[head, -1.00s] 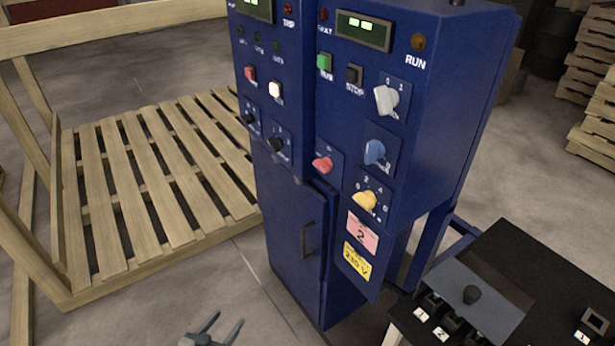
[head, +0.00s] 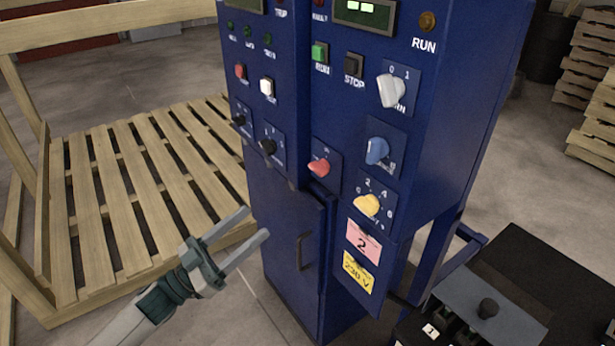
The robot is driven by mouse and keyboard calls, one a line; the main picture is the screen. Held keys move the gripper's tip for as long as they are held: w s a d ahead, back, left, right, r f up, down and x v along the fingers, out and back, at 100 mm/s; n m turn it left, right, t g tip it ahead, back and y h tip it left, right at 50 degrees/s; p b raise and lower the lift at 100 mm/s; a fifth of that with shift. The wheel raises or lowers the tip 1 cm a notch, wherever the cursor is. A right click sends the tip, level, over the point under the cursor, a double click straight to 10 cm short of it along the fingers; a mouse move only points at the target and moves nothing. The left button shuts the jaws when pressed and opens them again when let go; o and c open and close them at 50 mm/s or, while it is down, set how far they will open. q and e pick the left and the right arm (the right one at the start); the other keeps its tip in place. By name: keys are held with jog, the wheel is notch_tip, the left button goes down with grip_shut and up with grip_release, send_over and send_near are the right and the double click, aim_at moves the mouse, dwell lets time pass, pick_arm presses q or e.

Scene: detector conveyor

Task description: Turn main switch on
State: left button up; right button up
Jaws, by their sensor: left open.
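The blue control cabinet (head: 440,130) stands in the middle of the head view. Its front carries several rotary knobs: a white one (head: 390,90) marked 0 and 1, a blue one (head: 376,151), a red one (head: 319,167) and a yellow one (head: 367,205). I cannot tell which of these is the main switch, as the small labels are unreadable. My left gripper (head: 257,224) is open and empty. It shows in front of the cabinet's lower left door, below and left of the red knob, apart from all knobs. My right gripper is not in view.
A wooden pallet crate (head: 130,190) stands left of the cabinet. A dark box with a grey sloped panel (head: 490,310) stands at the lower right, close to the cabinet. Stacked pallets (head: 595,90) are at the far right. A cabinet door handle (head: 304,250) sticks out near my left gripper.

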pick_arm(q)
jog(key=shift+w+d, duration=0.1)
jog(key=p, duration=0.3)
send_near(314, 172)
jog(key=x, duration=0.3)
jog(key=p+x, duration=0.1)
jog(key=x, duration=0.3)
jog(key=shift+w+d+r, duration=0.1)
jog(key=shift+r, duration=0.1)
jog(key=shift+w+d, duration=0.2)
jog(key=shift+d, duration=0.15)
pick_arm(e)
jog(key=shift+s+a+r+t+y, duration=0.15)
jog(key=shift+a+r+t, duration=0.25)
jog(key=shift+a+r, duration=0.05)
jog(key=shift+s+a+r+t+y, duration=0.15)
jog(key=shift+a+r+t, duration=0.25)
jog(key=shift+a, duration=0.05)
pick_arm(q)
jog(key=c, duration=1.1)
